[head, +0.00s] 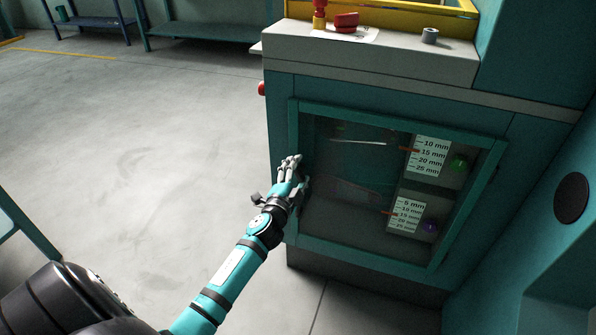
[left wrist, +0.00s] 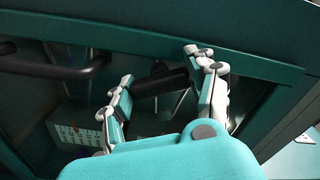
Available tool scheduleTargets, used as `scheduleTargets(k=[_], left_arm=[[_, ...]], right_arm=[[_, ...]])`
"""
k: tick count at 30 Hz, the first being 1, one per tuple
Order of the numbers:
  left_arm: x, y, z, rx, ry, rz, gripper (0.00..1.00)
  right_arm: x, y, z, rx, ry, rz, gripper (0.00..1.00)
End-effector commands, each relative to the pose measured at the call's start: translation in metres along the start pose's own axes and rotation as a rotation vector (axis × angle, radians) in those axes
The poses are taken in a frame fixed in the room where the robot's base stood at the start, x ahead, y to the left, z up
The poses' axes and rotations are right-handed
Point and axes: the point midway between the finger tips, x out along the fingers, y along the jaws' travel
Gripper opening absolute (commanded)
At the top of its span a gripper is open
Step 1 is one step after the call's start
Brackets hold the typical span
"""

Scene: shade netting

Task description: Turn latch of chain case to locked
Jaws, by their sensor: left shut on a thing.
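The chain case is the teal cabinet with a framed glass door (head: 375,110), right of centre in the head view. The door lies flush in its frame. My left gripper (head: 291,168) is at the door's left edge. In the left wrist view my left gripper (left wrist: 166,90) has its fingers on both sides of a dark bar, which looks like the latch (left wrist: 160,83), and is shut on it. The hand hides the latch in the head view. I cannot tell which position the latch is in. My right gripper is not in view.
Two scale cards (head: 428,157) and (head: 406,214), with a green knob (head: 459,164) and a purple knob (head: 430,227), show behind the glass. A red part (head: 346,21) and a grey cylinder (head: 429,36) are on the cabinet top. The floor (head: 130,150) at left is clear.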

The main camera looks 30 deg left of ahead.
Motion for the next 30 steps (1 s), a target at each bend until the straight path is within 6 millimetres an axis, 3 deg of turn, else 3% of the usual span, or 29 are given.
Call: scheduleTargets(k=[15,30], left_arm=[[-0.0001,0.0002,-0.0003,0.389,0.001,0.001,0.24],[-0.0002,0.0007,-0.0003,0.497,0.002,0.001,0.24]], right_arm=[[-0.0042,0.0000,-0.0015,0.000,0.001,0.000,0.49],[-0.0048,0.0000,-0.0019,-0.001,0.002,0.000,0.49]])
